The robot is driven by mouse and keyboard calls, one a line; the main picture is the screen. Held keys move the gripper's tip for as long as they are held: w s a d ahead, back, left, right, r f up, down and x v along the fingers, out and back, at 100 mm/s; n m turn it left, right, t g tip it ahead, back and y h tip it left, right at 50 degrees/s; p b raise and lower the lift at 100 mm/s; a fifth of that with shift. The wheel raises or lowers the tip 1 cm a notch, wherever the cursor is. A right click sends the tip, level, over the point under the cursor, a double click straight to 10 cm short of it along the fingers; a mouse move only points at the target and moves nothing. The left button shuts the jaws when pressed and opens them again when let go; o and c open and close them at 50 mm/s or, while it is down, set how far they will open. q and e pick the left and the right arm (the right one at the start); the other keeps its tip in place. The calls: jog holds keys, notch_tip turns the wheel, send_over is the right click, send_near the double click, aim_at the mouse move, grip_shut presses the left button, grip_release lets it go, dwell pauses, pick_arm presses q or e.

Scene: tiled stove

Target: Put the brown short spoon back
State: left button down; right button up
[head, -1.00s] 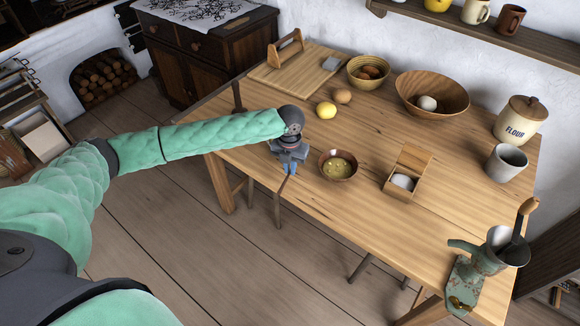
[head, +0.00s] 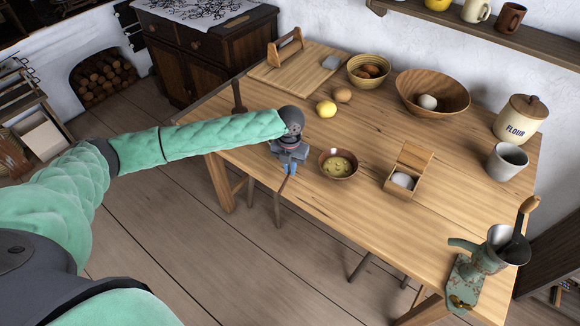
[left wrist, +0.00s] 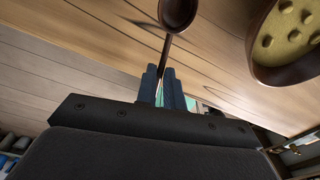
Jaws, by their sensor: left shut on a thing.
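My left gripper (head: 290,169) is at the near edge of the wooden table, just left of the small brown bowl (head: 338,164). My right gripper is not in view.
A wooden box with a white thing (head: 403,181) stands right of the bowl. A green grinder-like device (head: 485,255) is at the right corner.

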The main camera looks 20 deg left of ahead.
pick_arm(q)
jog(key=shift+f+b, duration=0.35)
jog(key=shift+f, duration=1.15)
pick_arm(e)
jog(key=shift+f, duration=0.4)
pick_arm(q)
jog(key=c, duration=1.4)
grip_release()
jog(key=shift+c, duration=0.2)
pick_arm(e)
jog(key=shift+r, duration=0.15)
